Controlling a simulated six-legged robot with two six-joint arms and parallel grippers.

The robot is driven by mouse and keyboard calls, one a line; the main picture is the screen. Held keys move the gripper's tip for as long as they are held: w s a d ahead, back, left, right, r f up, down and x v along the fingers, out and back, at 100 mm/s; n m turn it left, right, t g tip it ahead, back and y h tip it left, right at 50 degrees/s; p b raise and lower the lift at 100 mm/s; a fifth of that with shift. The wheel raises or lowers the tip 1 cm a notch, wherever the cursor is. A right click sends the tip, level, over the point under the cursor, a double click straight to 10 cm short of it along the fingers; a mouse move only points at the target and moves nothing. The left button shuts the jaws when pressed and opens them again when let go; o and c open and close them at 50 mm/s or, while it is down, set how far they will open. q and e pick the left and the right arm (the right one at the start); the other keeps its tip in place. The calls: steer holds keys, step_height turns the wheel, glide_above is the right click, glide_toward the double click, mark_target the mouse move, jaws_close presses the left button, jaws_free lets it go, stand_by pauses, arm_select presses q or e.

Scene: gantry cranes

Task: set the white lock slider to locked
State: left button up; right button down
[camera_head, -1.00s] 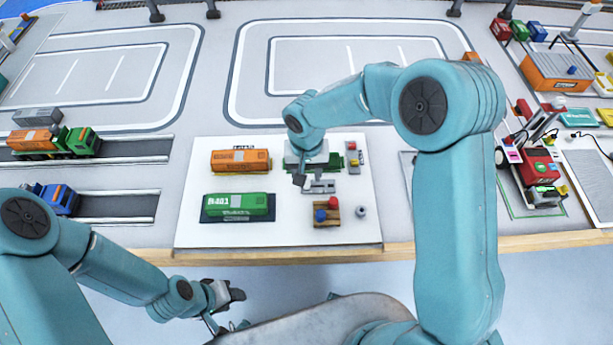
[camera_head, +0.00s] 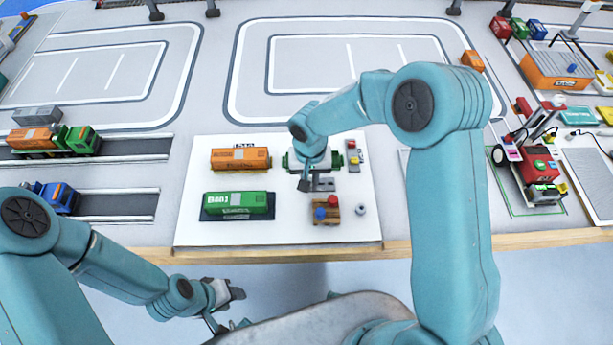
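My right gripper (camera_head: 307,183) points down over the white board (camera_head: 190,180), above a green part (camera_head: 338,160) and a small grey plate (camera_head: 325,184). It covers much of the green part. Its fingers are too small to tell open from shut. I cannot make out the white lock slider; the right gripper may hide it. My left gripper (camera_head: 232,297) hangs low in front of the table's front edge, away from the board, and its opening is unclear.
On the board are an orange container (camera_head: 240,159), a green container (camera_head: 238,203) on a dark base, a wooden block (camera_head: 326,212) with red and blue pieces, a small grey panel (camera_head: 353,155) and a grey knob (camera_head: 361,209). A red machine (camera_head: 540,163) stands right.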

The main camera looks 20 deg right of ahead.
mark_target(323, 183)
steer(key=d, duration=0.1)
steer(key=s+d+b, duration=0.1)
steer(key=d, duration=0.1)
steer(key=shift+d, duration=0.3)
steer(key=shift+a, duration=0.1)
steer(key=c, duration=1)
jaws_free()
steer(key=shift+d, duration=0.2)
steer(key=shift+c, duration=0.2)
steer(key=shift+a, duration=0.1)
steer(key=shift+r, duration=0.2)
step_height(323, 183, up, 16)
